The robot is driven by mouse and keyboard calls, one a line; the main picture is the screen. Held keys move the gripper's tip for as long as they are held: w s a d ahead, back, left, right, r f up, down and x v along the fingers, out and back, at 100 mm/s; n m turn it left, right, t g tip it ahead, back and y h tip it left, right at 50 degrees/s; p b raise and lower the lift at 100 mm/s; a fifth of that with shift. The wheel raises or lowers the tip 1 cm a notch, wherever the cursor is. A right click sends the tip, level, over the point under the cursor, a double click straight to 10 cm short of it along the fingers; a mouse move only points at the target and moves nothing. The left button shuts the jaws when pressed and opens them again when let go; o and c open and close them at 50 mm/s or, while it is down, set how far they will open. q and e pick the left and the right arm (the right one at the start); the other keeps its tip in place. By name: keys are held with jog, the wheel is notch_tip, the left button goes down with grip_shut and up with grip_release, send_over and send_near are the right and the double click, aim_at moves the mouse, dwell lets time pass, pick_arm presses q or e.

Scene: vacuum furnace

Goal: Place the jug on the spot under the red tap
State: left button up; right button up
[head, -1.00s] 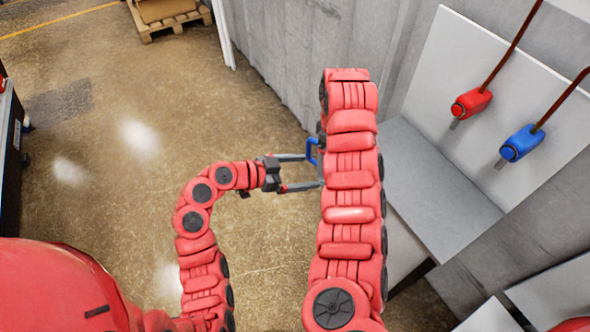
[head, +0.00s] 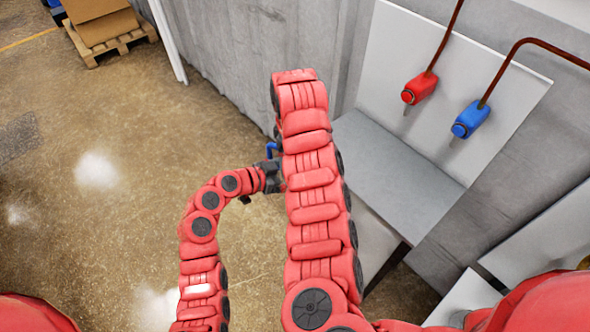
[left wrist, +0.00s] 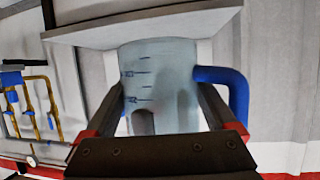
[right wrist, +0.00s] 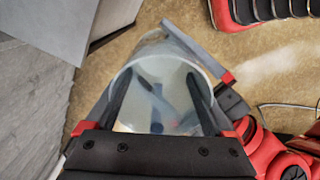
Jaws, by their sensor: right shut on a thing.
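The jug (left wrist: 160,75) is clear with level marks and a blue handle. In the left wrist view it stands between the two fingers of my left gripper (left wrist: 160,110), which are spread around it. In the right wrist view, my right gripper (right wrist: 158,98) is shut on the jug (right wrist: 165,75), seen from above near its open rim. In the head view, my right arm hides most of the jug; a bit of blue handle (head: 271,149) shows. The red tap (head: 419,88) hangs over the grey counter (head: 395,170). No marked spot is discernible.
A blue tap (head: 470,119) hangs right of the red one, before a white back panel (head: 400,50). A grey wall (head: 260,50) stands behind. A pallet with boxes (head: 110,40) lies at the far left. The floor on the left is clear.

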pick_arm(q)
jog(key=c, duration=0.7)
jog(key=shift+c, duration=0.9)
pick_arm(e)
jog(key=o, duration=1.2)
jog(key=shift+c, duration=0.2)
